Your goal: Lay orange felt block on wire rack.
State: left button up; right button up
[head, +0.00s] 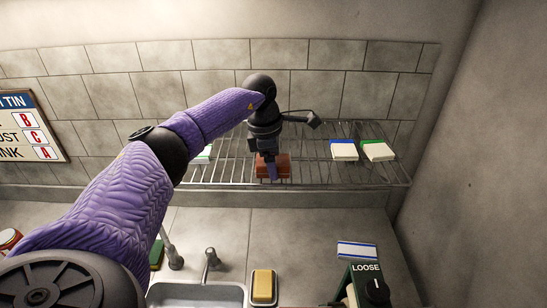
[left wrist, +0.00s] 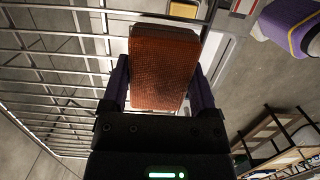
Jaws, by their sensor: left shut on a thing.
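The orange felt block (head: 283,160) is a reddish-orange slab at the wire rack. My left gripper (head: 267,172) is shut on it. In the left wrist view the block (left wrist: 160,65) sits between the two dark purple fingers of the left gripper (left wrist: 160,92). The wire rack (head: 225,172) is a metal grid shelf along the tiled wall; its wires also show in the left wrist view (left wrist: 60,62), to the left of the block. I cannot tell whether the block touches the wires. My right gripper is not in view.
On the rack, a blue-edged white block (head: 344,151) and a green-edged one (head: 379,151) lie right of the gripper. A partly hidden white block (head: 203,155) lies left. Below are a sink (head: 196,294), a faucet (head: 210,263) and a yellow sponge in a dish (head: 263,285).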

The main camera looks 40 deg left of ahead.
aim_at(264, 160)
pick_arm(q)
jog(key=shift+s, duration=0.1)
jog(key=shift+f, duration=0.1)
jog(key=o, duration=1)
jog(key=shift+c, duration=0.2)
notch_tip(264, 160, up, 12)
jog(key=s+a, duration=0.1)
jog(key=shift+a+b, duration=0.2)
jog(key=shift+b, duration=0.1)
